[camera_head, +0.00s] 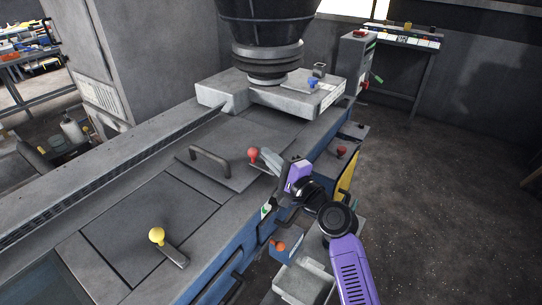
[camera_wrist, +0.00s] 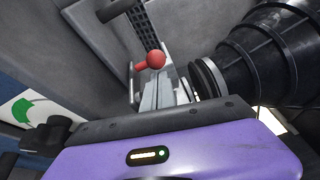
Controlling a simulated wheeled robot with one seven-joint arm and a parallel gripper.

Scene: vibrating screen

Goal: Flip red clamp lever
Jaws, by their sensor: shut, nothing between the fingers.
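The red clamp lever's round knob (camera_head: 254,154) stands on top of the grey machine, right of a dark bar handle. The same red knob (camera_wrist: 156,60) shows in the wrist view just beyond my fingertips. My gripper (camera_head: 270,157) is shut and empty, its grey fingers close beside the red knob. In the wrist view my gripper (camera_wrist: 158,88) points straight at the knob; I cannot tell whether they touch. The lever's arm is mostly hidden behind my fingers.
A yellow-knobbed lever (camera_head: 157,236) lies on the front hatch. A dark bar handle (camera_head: 210,160) is left of the red knob. A large black funnel (camera_head: 268,30) stands behind, over a grey block with a blue knob (camera_head: 312,84). Open floor lies to the right.

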